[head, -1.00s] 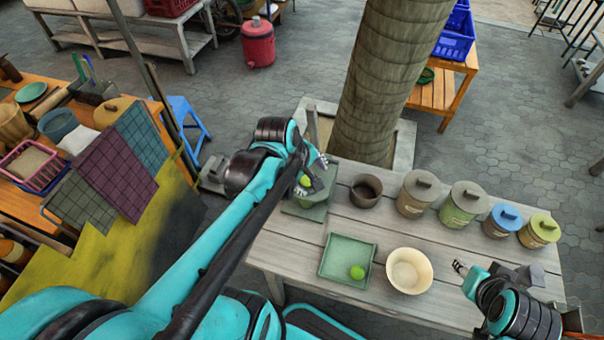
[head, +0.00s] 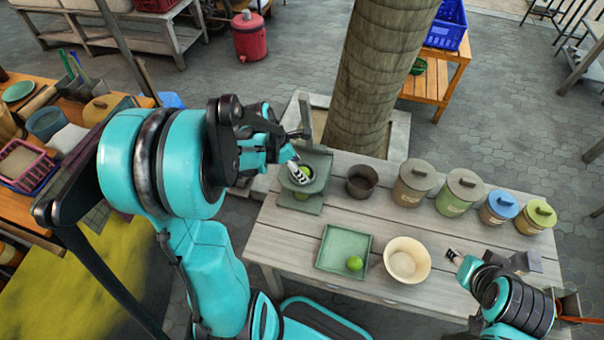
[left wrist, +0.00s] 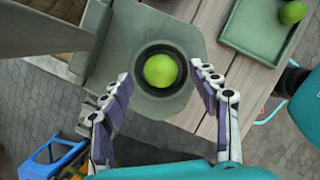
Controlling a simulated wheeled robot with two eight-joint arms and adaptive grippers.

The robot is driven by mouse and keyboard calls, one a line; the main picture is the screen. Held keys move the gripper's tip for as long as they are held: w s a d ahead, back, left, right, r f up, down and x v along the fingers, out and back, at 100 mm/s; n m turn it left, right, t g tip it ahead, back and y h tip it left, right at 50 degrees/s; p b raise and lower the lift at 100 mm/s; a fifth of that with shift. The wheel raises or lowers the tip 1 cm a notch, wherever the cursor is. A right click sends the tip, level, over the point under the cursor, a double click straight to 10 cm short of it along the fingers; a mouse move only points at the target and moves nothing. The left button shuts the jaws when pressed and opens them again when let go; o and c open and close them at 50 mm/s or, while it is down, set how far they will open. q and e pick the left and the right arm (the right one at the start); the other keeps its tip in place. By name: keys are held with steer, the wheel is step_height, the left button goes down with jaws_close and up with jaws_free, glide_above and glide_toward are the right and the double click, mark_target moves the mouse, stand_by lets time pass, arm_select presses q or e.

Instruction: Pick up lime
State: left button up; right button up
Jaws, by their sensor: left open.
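One lime (left wrist: 160,71) sits in the round well of a grey-green stand (left wrist: 136,32) at the table's left end. In the head view this lime (head: 307,171) is partly hidden by my left gripper (head: 297,172). In the left wrist view, my left gripper (left wrist: 163,100) is open, its two fingers spread on either side just short of the lime, not touching it. A second lime (head: 354,263) lies in a square green tray (head: 333,240); it also shows at the left wrist view's upper right (left wrist: 292,12). My right gripper (head: 452,256) is beside the cream bowl; its jaws are too small to read.
A dark cup (head: 363,184) stands right of the stand. Several lidded canisters (head: 461,193) line the table's back right. A cream bowl (head: 407,259) stands beside the tray. A thick trunk (head: 377,80) rises behind the table.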

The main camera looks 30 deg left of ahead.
arm_select(q)
steer(key=shift+w+d+f, duration=0.1)
steer(key=shift+w+f, duration=0.1)
steer(key=shift+f, duration=0.3)
steer(key=shift+r, duration=0.1)
steer(key=c, duration=1.4)
steer(key=shift+o, duration=0.2)
steer(key=shift+r+p, duration=0.35)
steer(key=shift+r, duration=0.2)
steer(key=p+v, duration=0.1)
steer(key=v, duration=0.1)
steer(key=shift+r, duration=0.4)
steer(key=s+a+p, duration=0.2)
steer(key=s+a, duration=0.9)
steer(key=s, duration=0.2)
